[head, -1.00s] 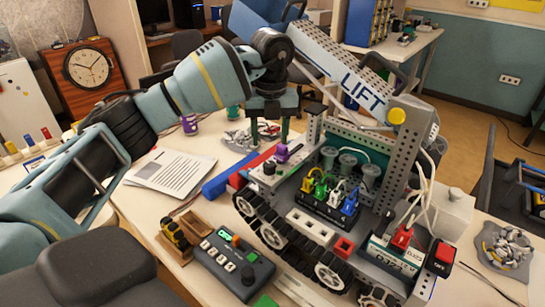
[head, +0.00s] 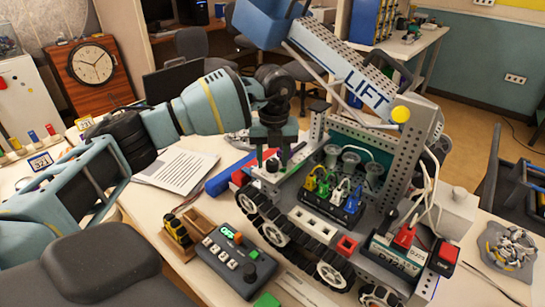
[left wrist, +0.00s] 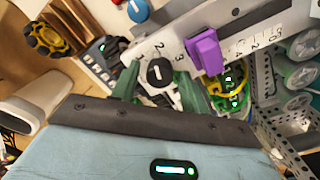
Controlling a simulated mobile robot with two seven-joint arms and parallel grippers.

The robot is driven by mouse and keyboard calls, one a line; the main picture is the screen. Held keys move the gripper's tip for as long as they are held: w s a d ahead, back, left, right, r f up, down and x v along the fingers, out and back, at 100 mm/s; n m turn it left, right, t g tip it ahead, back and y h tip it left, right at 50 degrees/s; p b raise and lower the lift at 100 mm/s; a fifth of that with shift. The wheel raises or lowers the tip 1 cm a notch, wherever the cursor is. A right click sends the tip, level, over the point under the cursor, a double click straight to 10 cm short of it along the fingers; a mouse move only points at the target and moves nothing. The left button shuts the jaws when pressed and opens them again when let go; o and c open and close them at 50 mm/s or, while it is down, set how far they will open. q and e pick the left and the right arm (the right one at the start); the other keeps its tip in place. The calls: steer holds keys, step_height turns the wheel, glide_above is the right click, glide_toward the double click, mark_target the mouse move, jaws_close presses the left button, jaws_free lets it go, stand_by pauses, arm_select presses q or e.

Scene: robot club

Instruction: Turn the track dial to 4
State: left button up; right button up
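The track dial is a small black knob (left wrist: 159,73) on a pale panel, with the numbers 1, 2 and 3 around it in the left wrist view. Its white mark appears to point near 2. In the head view the left gripper (head: 272,158) points down over the near left corner of the tracked robot (head: 345,160), largely hiding the dial. My right gripper is out of view.
A purple slider (left wrist: 204,52) stands close beside the right finger, with a blue knob (left wrist: 138,10) farther up. A control box (head: 235,262) and a wooden tray with a yellow wheel (head: 178,230) lie in front. The blue raised bucket (head: 268,22) is behind my arm.

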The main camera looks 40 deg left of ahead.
arm_select(q)
steer(key=c, duration=0.8)
arm_select(e)
steer(key=shift+s, duration=0.3)
steer(key=shift+w+r, duration=0.1)
